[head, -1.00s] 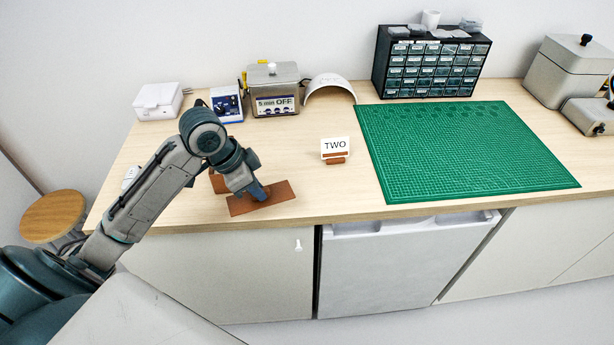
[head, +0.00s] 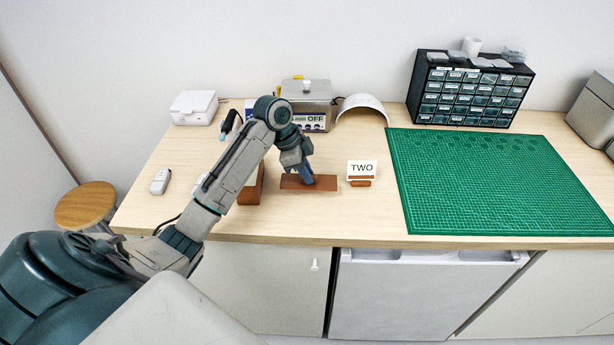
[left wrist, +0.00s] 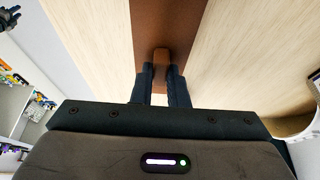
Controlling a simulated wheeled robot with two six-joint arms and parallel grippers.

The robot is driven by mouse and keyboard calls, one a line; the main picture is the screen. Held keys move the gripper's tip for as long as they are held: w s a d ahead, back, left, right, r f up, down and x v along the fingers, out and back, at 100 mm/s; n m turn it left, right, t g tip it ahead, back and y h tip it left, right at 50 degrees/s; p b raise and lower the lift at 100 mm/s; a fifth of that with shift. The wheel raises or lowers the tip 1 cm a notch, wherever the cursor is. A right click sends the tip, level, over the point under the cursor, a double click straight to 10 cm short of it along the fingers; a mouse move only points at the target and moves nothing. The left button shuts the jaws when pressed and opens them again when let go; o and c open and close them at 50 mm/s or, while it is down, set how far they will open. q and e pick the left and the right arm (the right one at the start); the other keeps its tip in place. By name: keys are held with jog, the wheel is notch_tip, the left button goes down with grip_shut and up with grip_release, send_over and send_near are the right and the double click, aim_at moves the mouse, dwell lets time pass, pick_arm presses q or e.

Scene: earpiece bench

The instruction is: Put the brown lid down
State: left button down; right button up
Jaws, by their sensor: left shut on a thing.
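My left gripper (head: 308,181) is shut on the brown lid (head: 327,184), a flat rectangular plate. In the left wrist view, the fingers (left wrist: 160,70) grip a small brown knob on the lid (left wrist: 165,20). The lid is roughly level, over or on the wooden bench, left of the TWO sign. I cannot tell whether it touches the bench. A brown open-looking box (head: 252,187) stands left of the lid, partly hidden by my left arm. My right gripper does not show in the head view.
The TWO sign (head: 361,169) stands close to the lid's right, with a small brown piece at its foot. A green mat (head: 490,185) covers the right. A metal heated bath (head: 308,103) and white arch (head: 361,104) stand behind. Bare bench (head: 300,222) lies in front of the lid.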

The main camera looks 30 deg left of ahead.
pick_arm(q)
jog(key=shift+w+a, duration=0.1)
jog(key=shift+w, duration=0.15)
jog(key=shift+f, duration=0.2)
notch_tip(320, 180, down, 3)
jog(key=shift+p, duration=0.85)
jog(key=shift+f, duration=0.1)
jog(key=shift+f, duration=0.15)
jog(key=c, duration=1.4)
grip_release()
jog(key=shift+c, duration=0.2)
